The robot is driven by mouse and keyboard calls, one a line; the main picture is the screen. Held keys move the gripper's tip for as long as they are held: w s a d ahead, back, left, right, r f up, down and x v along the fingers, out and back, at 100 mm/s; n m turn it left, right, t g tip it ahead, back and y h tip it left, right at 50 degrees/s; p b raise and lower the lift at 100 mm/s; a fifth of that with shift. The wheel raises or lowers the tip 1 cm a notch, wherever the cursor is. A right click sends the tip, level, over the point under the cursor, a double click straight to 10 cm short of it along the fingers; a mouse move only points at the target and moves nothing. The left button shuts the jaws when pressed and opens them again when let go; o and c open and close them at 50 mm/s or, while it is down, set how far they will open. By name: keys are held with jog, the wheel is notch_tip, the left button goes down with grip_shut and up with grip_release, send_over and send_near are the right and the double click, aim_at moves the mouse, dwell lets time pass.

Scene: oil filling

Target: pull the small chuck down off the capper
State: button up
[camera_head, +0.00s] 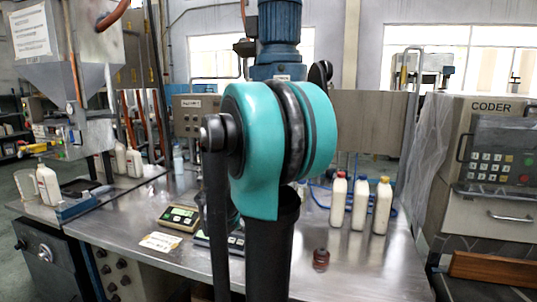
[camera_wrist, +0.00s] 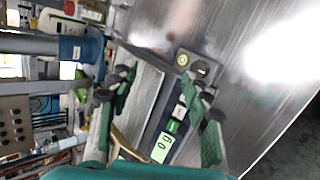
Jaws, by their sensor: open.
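The capper shows in the head view as a blue motor (camera_head: 279,35) above my arm, which hides its lower part. In the wrist view, which is turned sideways, a blue cylindrical part (camera_wrist: 80,48) of a machine, likely the capper, comes in from the upper left. I cannot tell the small chuck apart on it. My gripper (camera_wrist: 163,82) is open and empty, its green and grey fingers spread wide. The blue part lies beyond and left of the left finger, apart from it as far as I can tell. My arm mostly hides the gripper in the head view.
Three white bottles (camera_head: 360,205) stand right on the steel table (camera_head: 375,265). A small dark red piece (camera_head: 321,260) lies in front of them. A scale (camera_head: 183,217) with a green display sits left of my arm; a green display (camera_wrist: 165,143) also shows between my fingers. The coder (camera_head: 498,150) stands far right.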

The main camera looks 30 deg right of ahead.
jog(key=w+d+r+n+h, duration=0.9)
jog(key=w+d+r+n, duration=0.4)
jog(key=w+d+r, duration=0.55)
jog(key=x, duration=1.7)
jog(key=shift+s, duration=0.15)
grip_shut()
jog(key=shift+o, duration=0.3)
grip_release()
jog(key=shift+f, duration=0.15)
jog(key=shift+f, duration=1.3)
jog(key=shift+c, duration=0.3)
